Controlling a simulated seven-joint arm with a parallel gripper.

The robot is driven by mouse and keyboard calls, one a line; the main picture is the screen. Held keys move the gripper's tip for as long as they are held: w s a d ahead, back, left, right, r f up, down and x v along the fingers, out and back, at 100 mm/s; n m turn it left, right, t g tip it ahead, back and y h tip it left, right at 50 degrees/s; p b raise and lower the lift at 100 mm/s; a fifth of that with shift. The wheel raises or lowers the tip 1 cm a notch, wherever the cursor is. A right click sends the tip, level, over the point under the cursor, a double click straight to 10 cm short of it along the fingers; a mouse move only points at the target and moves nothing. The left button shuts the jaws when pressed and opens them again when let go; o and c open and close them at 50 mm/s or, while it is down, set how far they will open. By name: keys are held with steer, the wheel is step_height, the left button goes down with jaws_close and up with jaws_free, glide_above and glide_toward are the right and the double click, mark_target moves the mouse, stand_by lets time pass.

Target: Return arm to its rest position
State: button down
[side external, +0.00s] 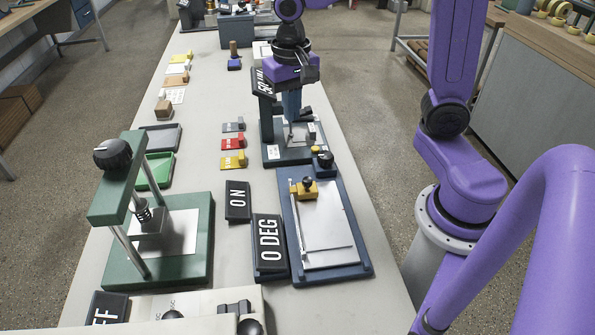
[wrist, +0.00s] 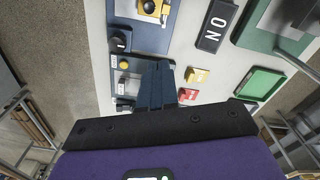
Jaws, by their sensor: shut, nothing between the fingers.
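My gripper (side external: 291,116) hangs from the purple arm toward the back of the table, fingers pointing down. Its dark blue fingers are together and hold nothing. In the side external view they are over or just behind a small dark-based device (side external: 275,153); their exact height above it I cannot tell. In the wrist view the shut fingers (wrist: 157,64) show at the centre, with that device to their left.
A blue coating plate (side external: 357,262) with a white sheet (side external: 325,235) and yellow block stands in front. Left are a green press (side external: 198,268), ON sign (side external: 238,201), 0 DEG sign (side external: 269,245), green tray (side external: 153,172) and coloured blocks (side external: 233,143).

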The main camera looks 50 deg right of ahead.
steer(key=s+a+f+n, duration=0.1)
steer(key=s+f+n, duration=0.1)
steer(key=s+n, duration=1.4)
steer(key=s, duration=0.3)
steer(key=shift+f+y, duration=0.15)
steer(key=shift+y, duration=0.15)
steer(key=c, duration=1.5)
jaws_free()
steer(key=shift+s+d+f+n, duration=0.1)
steer(key=shift+s+n, duration=0.15)
steer(key=shift+n, duration=0.25)
steer(key=o, duration=0.5)
steer(key=shift+w, duration=0.1)
steer(key=shift+o, duration=1)
steer(key=w+r+m, duration=0.1)
steer(key=w+r, duration=0.1)
steer(key=w, duration=0.9)
steer(key=shift+w+a+r, duration=0.2)
steer(key=shift+w+a, duration=0.05)
steer(key=shift+w, duration=0.1)
steer(key=m, duration=0.2)
glide_above(309, 108)
steer(key=f, duration=0.1)
step_height(309, 108, down, 16)
steer(key=shift+f, duration=0.15)
